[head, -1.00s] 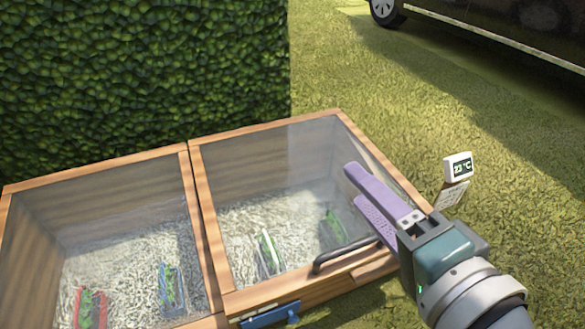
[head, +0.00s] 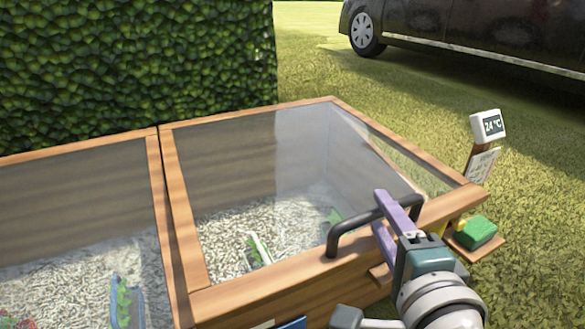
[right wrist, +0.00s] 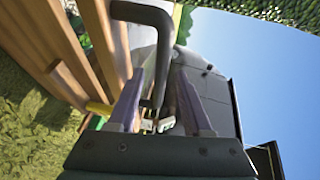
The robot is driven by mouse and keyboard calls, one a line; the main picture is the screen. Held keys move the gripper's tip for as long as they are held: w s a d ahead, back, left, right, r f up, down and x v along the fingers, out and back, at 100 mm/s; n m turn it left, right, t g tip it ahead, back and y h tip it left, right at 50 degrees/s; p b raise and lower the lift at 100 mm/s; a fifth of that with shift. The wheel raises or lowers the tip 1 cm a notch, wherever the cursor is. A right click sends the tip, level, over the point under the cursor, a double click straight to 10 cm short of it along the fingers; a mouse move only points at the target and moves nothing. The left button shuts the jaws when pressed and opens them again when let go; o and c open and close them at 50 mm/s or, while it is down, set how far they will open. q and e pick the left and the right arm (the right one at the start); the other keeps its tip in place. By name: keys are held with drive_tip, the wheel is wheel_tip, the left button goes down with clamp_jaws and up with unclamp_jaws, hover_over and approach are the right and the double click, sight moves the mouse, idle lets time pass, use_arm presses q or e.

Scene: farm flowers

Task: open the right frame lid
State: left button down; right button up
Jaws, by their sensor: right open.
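The right frame lid (head: 240,296) is a wooden rim around a clear pane, with a dark bar handle (head: 345,236) on its front edge. The lid looks down on its box; I cannot tell whether there is a small gap under it. My right gripper (head: 384,212), with purple fingers, is at the right part of the handle. In the right wrist view, the handle (right wrist: 158,60) runs between the two open fingers (right wrist: 158,100). Whether they touch it is unclear. My left gripper is not in view.
The left frame (head: 85,152) adjoins on the left, its lid down. Plant packs (head: 257,250) lie on pale gravel inside. A green block (head: 475,232) sits on a small ledge by the front right corner. A thermometer sign (head: 488,126) stands to the right. A hedge (head: 130,60) is behind.

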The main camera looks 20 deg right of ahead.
sight(372, 202)
drive_tip(key=b+x, duration=0.1)
drive_tip(key=x, duration=0.4)
drive_tip(key=shift+c, duration=0.3)
clamp_jaws()
idle(1.0)
